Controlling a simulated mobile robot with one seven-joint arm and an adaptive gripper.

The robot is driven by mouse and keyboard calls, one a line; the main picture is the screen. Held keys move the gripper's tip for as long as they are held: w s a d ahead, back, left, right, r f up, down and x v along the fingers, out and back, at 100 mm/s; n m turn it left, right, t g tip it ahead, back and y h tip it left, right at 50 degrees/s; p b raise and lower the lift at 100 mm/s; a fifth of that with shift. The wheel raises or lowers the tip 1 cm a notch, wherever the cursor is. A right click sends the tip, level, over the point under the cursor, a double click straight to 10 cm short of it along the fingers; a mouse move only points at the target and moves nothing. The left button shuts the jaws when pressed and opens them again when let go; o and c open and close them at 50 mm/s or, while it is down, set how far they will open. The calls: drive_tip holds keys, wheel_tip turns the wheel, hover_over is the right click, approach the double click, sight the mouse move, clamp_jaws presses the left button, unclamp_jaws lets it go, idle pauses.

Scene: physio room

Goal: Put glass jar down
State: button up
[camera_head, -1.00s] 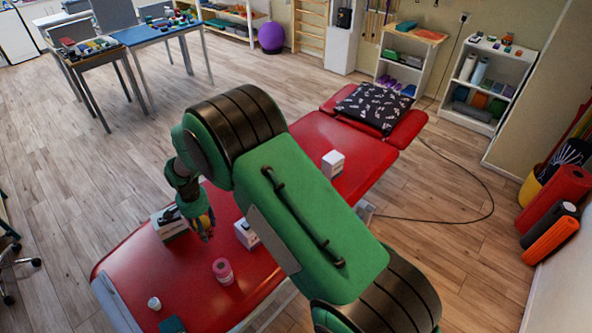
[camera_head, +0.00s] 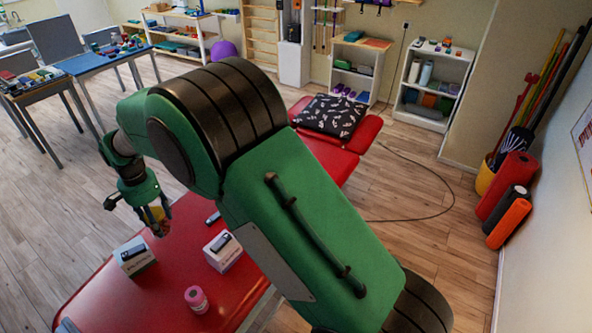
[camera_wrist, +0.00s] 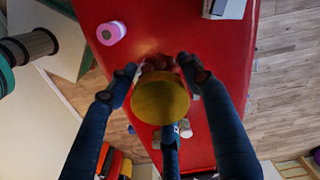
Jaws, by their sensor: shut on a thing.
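My gripper (camera_head: 157,222) is shut on the glass jar, held above the red treatment table (camera_head: 120,300). In the wrist view the jar shows mainly as a round yellow top (camera_wrist: 160,98) between my dark fingers (camera_wrist: 160,75), with reddish stuff beyond it. In the head view the jar is small and partly hidden by the fingers. The jar appears clear of the table, but its exact height cannot be told.
On the table are a white box with a dark device (camera_head: 133,256), a similar box (camera_head: 223,250) and a pink roll (camera_head: 196,299). A patterned pillow (camera_head: 331,115) lies at the far end. Bare red surface shows between the boxes and roll.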

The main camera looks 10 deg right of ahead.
drive_tip(key=w+d+m+p, duration=0.3)
drive_tip(key=w+d+m, duration=0.3)
drive_tip(key=d, duration=1.1)
drive_tip(key=w+d+m+p, duration=0.35)
drive_tip(key=w+d, duration=0.45)
drive_tip(key=d, duration=0.8)
drive_tip(key=w+d+m+p, duration=0.3)
drive_tip(key=w+d+m, duration=0.25)
drive_tip(key=d, duration=1.15)
wheel_tip(320, 180, down, 11)
drive_tip(key=w, duration=0.1)
drive_tip(key=shift+d, duration=0.1)
drive_tip(key=shift+w+f, duration=0.1)
drive_tip(key=shift+w+f+p, duration=0.15)
drive_tip(key=shift+w+f, duration=0.1)
drive_tip(key=shift+w, duration=2.4)
drive_tip(key=shift+w+f+p, duration=0.15)
drive_tip(key=shift+w+f, duration=0.05)
drive_tip(key=shift+w, duration=2.4)
drive_tip(key=shift+w+f+p, duration=0.15)
drive_tip(key=shift+w+f, duration=0.1)
drive_tip(key=shift+w, duration=2.4)
